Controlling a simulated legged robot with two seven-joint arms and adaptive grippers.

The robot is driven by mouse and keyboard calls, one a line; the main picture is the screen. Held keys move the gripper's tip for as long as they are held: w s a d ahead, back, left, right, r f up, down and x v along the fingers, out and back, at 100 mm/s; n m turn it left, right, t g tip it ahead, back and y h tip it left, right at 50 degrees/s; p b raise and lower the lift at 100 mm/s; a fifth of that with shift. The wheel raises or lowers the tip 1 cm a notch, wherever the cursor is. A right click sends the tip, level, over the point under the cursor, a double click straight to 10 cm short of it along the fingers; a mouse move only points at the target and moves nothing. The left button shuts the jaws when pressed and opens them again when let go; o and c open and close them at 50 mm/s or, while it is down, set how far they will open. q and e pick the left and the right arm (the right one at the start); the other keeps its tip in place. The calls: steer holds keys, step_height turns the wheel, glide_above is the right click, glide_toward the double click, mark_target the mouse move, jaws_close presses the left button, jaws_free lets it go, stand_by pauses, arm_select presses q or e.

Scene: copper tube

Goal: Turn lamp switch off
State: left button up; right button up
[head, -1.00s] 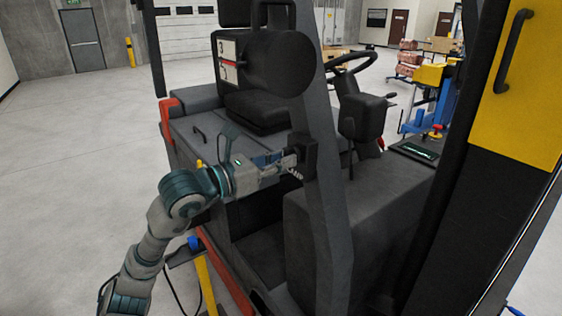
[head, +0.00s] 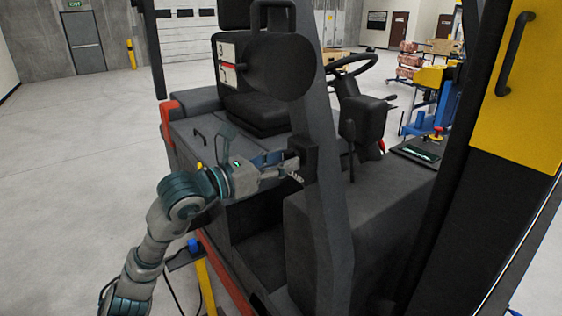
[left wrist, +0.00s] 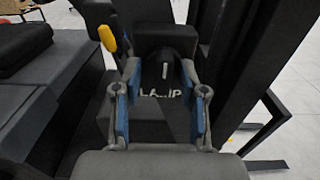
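The lamp switch is a dark knob (left wrist: 166,70) with a pale line on its face. It sits on a black box above a white "LAMP" label (left wrist: 165,95), partly hidden, in the left wrist view. In the head view, the black switch box (head: 309,156) is fixed to the forklift's front-left post. My left gripper (left wrist: 160,78) is open, with its two blue-padded fingers on either side of the knob; I cannot tell whether they touch it. In the head view, the left gripper (head: 293,168) reaches the box from the left. My right gripper is not in view.
The forklift's dark post (head: 330,220) stands right beside the switch. A seat (head: 262,112) and a steering wheel (head: 351,62) are behind. A yellow lever (left wrist: 107,38) is left of the switch in the wrist view. Open floor (head: 70,150) lies to the left.

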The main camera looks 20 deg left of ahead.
arm_select(q)
steer(key=v, duration=1.2)
steer(key=shift+f, duration=0.1)
